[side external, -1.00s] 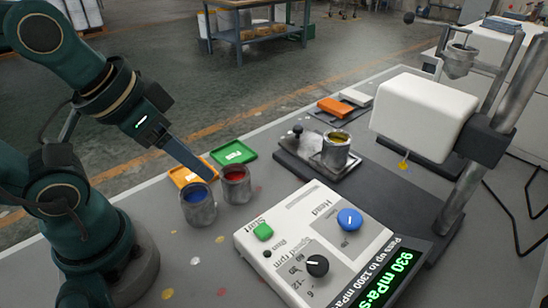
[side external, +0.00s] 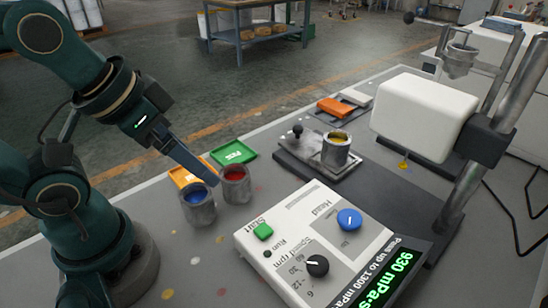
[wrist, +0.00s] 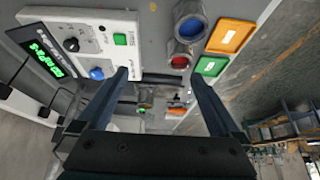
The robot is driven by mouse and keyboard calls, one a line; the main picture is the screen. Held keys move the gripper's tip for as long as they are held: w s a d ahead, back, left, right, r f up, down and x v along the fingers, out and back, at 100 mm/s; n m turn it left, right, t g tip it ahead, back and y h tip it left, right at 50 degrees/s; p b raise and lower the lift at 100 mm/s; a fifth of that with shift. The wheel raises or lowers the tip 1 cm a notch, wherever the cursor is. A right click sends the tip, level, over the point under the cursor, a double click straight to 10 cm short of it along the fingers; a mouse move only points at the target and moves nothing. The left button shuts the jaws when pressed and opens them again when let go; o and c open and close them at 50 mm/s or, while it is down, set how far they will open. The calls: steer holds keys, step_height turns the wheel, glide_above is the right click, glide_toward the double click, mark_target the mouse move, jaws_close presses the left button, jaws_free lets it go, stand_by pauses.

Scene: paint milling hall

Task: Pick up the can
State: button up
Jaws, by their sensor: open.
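Three grey metal cans are in view. The blue-paint can (side external: 199,213) and the red-paint can (side external: 237,190) stand upright side by side on the table; the yellow-paint can (side external: 335,157) stands on a metal plate. In the wrist view, the blue can (wrist: 189,34) and red can (wrist: 180,52) are at the top right, and the yellow can (wrist: 144,105) is between the fingers, farther off. My gripper (wrist: 159,76) is open and empty. In the side view my gripper (side external: 212,181) overlaps the gap between the blue and red cans; its exact height is unclear.
A viscometer's white head (side external: 424,115) hangs on a post (side external: 478,165). Paint spots dot the table.

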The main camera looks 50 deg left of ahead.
steer(key=w+d+r+m+t+h, duration=0.1)
steer(key=w+d+r+m+t, duration=0.15)
steer(key=w+r, duration=0.4)
steer(key=m+h, duration=0.1)
steer(key=m, duration=0.2)
glide_above(336, 146)
steer(key=s+a, duration=0.1)
steer(key=a, duration=0.1)
step_height(336, 146, down, 6)
steer(key=r, duration=0.1)
steer(key=f, duration=0.2)
steer(key=w+f+g, duration=0.1)
steer(key=f, duration=0.2)
steer(key=f+n+g, duration=0.1)
steer(key=f, duration=0.2)
steer(key=shift+w+a+f, duration=0.15)
steer(key=shift+a+f, duration=0.05)
steer(key=shift+a, duration=0.05)
steer(key=shift+f+g, duration=0.25)
steer(key=shift+f, duration=0.1)
steer(key=shift+x, duration=2.45)
